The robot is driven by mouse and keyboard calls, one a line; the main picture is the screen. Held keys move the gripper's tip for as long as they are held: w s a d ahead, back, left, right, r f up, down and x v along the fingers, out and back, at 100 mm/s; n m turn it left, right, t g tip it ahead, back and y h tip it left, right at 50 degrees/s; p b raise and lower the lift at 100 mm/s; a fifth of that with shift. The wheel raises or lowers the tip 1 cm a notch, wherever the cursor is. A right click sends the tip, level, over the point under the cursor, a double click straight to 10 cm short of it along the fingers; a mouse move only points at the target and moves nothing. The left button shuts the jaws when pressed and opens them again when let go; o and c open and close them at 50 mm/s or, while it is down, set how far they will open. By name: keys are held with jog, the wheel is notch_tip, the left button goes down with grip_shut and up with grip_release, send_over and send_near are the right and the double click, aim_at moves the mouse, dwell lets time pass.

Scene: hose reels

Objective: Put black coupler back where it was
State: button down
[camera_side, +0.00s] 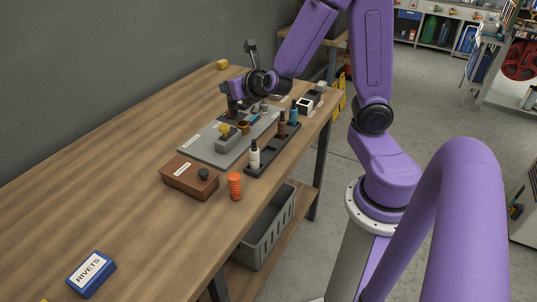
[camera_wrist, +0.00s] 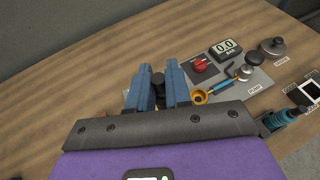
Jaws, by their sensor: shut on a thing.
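My gripper (camera_side: 235,103) is over the grey board (camera_side: 196,150) in the side view, with its fingers pointing down. In the wrist view its blue fingers (camera_wrist: 158,85) are shut on a small black piece, the black coupler (camera_wrist: 158,78). Its lower part is hidden by the fingers. A yellow part shows behind and between the fingers. In the side view a yellow-topped fitting (camera_side: 224,129) stands on a grey block on the board, just nearer the camera than my gripper.
A brown box (camera_side: 182,182) with a round black knob (camera_side: 203,174) stands at the board's near end, beside an orange ribbed cylinder (camera_side: 235,186). A dark rack (camera_side: 262,165) holds bottles. The wrist view shows a red knob (camera_wrist: 201,63) and a gauge (camera_wrist: 227,47). The table's left is mostly clear.

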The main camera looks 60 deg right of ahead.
jog(key=s+d+m+g+h, duration=0.2)
jog(key=d+m+g+h, duration=0.3)
jog(key=d, duration=0.6)
jog(key=s+d+m+g+h, duration=0.3)
jog(key=s+d+m+g, duration=0.7)
jog(key=s+m+g, duration=0.3)
jog(key=s+a+f+m+g+y, duration=0.3)
jog(key=s+m+g+y, duration=0.1)
jog(key=s+m+y, duration=0.35)
jog(key=s+a+f+m+g+y, duration=0.3)
jog(key=s+f+m+g+y, duration=0.1)
jog(key=s+m+y, duration=0.4)
jog(key=w+a+m+t+y, duration=0.3)
jog(key=a+m+t+y, duration=0.85)
jog(key=m+t, duration=0.6)
jog(key=w+a+r+m+t+h, duration=0.1)
jog(key=w+a+r+m, duration=0.1)
jog(key=r, duration=0.3)
jog(key=w+a+r+m+h, duration=0.1)
jog(key=w+a+r, duration=0.2)
jog(key=r, duration=0.1)
jog(key=w+d+f, duration=0.2)
jog(key=w+f, duration=0.4)
jog(key=w+d+f, duration=0.2)
jog(key=w+f, duration=0.5)
jog(key=shift+d, duration=0.4)
